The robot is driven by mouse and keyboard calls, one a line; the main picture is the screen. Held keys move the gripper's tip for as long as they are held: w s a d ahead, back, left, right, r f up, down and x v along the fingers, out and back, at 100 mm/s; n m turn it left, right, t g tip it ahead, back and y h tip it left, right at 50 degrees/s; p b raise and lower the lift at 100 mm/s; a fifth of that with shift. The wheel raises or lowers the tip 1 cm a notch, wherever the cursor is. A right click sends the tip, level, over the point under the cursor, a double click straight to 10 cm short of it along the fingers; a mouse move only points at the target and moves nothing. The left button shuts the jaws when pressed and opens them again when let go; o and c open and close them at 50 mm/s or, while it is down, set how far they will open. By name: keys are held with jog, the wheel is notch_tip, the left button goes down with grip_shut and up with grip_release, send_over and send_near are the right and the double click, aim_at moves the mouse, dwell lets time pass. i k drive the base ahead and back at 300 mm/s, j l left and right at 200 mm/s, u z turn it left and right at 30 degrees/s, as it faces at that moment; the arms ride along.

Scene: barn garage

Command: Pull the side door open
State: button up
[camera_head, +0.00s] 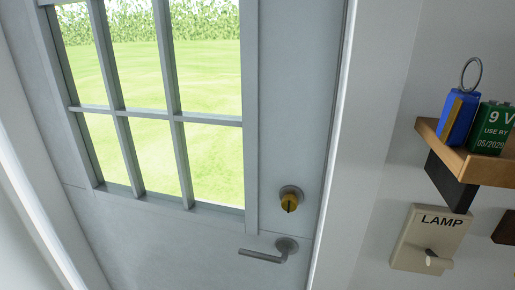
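The side door (225,245) is pale grey with a paned window (150,80) in its upper part. It looks shut in its frame. A grey lever handle (265,256) sits low on the door's right side, its lever pointing left and about level. A round lock with a brass-coloured centre (289,200) is above the handle. My gripper is not in view, so whether it is open or shut does not show.
A white door frame (365,150) runs along the right. A wooden shelf (482,168) juts from the right wall, holding a blue object with a ring (459,115) and a green 9 V battery (493,128). A LAMP switch (428,240) is below.

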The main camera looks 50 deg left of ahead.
aim_at(140, 238)
jog(key=u, duration=1.8)
